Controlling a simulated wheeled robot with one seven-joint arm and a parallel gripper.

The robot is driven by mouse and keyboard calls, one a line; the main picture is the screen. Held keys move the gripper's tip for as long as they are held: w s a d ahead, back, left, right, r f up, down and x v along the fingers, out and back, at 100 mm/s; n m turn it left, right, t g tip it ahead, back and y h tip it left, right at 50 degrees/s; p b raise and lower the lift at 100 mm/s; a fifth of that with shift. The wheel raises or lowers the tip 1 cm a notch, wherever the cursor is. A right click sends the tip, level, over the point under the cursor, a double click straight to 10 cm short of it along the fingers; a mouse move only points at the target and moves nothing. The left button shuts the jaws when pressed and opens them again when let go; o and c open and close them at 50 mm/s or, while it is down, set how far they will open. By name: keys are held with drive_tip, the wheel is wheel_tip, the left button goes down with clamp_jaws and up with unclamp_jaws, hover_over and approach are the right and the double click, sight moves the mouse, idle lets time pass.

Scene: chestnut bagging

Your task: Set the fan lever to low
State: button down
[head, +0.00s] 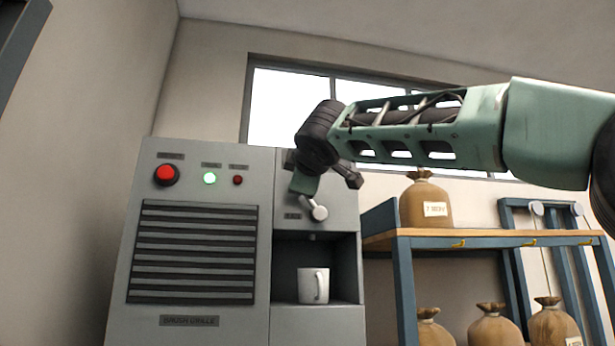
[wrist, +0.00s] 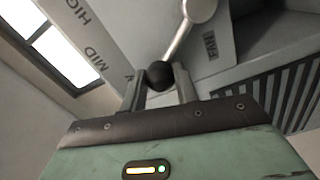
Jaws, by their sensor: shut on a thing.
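The fan lever (wrist: 180,40) is a pale metal rod with a black ball knob (wrist: 160,75) and a round pivot. In the wrist view my gripper (wrist: 160,88) is shut on the knob, one finger on each side. HIGH and MID labels (wrist: 95,58) stand left of the lever; a further mark beside the left finger is mostly hidden. A FAN label (wrist: 210,45) is near the pivot. In the head view the lever (head: 318,212) slants up-left from its pivot on the grey machine (head: 259,200); my gripper (head: 303,190) hides the knob.
A white mug (head: 313,286) stands in the machine's recess below the lever. A shelf (head: 470,238) with tied sacks (head: 425,205) stands to the right.

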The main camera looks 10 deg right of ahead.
drive_tip(key=shift+a+f+n, duration=0.25)
drive_tip(key=shift+n, duration=0.15)
drive_tip(key=c, duration=1.1)
unclamp_jaws()
drive_tip(key=shift+o, duration=0.2)
drive_tip(key=s+b, duration=0.7)
drive_tip(key=s, duration=1)
drive_tip(key=shift+s, duration=0.25)
